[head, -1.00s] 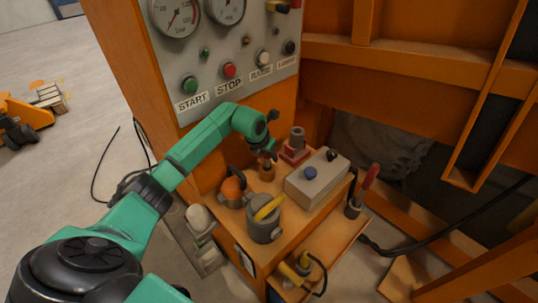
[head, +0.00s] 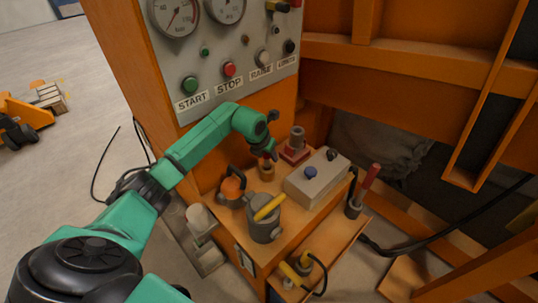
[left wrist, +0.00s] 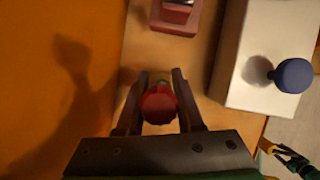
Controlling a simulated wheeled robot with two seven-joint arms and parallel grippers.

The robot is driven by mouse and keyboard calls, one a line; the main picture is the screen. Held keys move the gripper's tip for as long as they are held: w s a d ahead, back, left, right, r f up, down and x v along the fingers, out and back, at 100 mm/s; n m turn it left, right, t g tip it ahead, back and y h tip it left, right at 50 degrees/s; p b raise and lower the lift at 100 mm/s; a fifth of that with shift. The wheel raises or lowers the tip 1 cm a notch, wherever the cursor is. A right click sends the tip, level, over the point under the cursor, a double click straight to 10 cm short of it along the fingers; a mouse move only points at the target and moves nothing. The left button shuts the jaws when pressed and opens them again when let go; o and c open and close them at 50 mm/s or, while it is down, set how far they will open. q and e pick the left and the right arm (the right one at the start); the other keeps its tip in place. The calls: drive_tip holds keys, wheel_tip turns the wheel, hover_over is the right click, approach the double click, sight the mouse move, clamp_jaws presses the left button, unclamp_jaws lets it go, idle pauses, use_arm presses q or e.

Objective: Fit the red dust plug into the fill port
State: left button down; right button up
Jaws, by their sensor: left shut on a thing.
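My left gripper (head: 268,155) points down at the back of the bench, close to the orange panel. It is shut on the red dust plug (left wrist: 158,103), which shows between the two dark fingers in the left wrist view. A small brown cylindrical fitting (head: 266,173) stands on the bench right below the gripper and may be the fill port. I cannot tell whether the plug touches it, as the fingers and plug hide its top. A small greenish bit shows just past the plug in the left wrist view. My right gripper is not seen in the head view.
A grey box with a blue knob (head: 326,186) stands right of the gripper. A red-based fitting (head: 295,150) is behind it. The button panel (head: 235,60) rises behind.

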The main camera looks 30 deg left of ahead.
use_arm(q)
drive_tip(key=shift+f+b, duration=0.6)
drive_tip(key=shift+f, duration=0.35)
drive_tip(key=shift+c, duration=2.3)
unclamp_jaws()
drive_tip(key=v, duration=1.4)
drive_tip(key=shift+r, duration=0.25)
drive_tip(key=shift+s, duration=0.1)
